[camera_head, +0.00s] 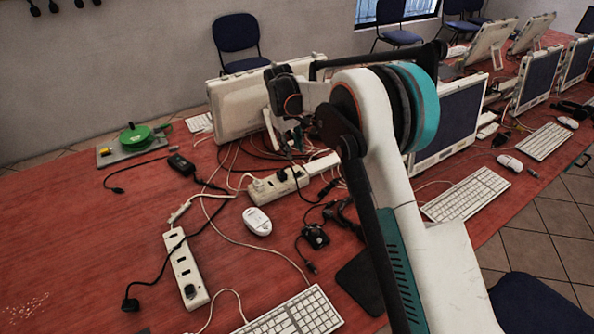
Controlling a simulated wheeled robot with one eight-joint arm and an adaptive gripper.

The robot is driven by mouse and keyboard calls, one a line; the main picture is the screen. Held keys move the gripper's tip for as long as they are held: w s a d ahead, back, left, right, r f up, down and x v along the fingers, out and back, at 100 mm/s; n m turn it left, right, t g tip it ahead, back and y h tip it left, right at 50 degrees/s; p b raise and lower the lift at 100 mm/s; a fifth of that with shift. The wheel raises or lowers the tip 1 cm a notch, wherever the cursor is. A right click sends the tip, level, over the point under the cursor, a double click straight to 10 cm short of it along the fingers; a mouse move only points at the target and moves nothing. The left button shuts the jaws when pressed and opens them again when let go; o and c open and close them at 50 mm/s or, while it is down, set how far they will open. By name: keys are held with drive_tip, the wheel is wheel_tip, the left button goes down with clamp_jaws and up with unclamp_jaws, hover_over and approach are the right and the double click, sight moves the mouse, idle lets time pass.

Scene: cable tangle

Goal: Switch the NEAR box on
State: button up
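Two white power strips lie on the red table. The nearer one, which I take as the NEAR box (186,270), is at lower left, long side running away from me. It has several dark sockets and a small dark part near its front end; whether that is a switch, and its position, is too small to tell. The farther strip (264,190) lies at the middle with dark plugs in it. My gripper (284,118) seems to be at the end of my arm, above and behind the farther strip, well away from the nearer one. Its fingers cannot be made out.
Loose cables tangle around both strips. A black cable with a plug (130,304) lies left of the nearer strip. A white mouse (257,221), a keyboard (297,314) and a green reel (135,138) are on the table. The left tabletop is mostly clear.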

sight(298, 173)
drive_tip(key=f+b, duration=0.1)
drive_tip(key=f, duration=0.2)
drive_tip(key=d+f+b, duration=0.1)
drive_tip(key=f, duration=0.3)
drive_tip(key=w+f+b, duration=0.1)
drive_tip(key=f, duration=0.3)
drive_tip(key=shift+d, duration=0.2)
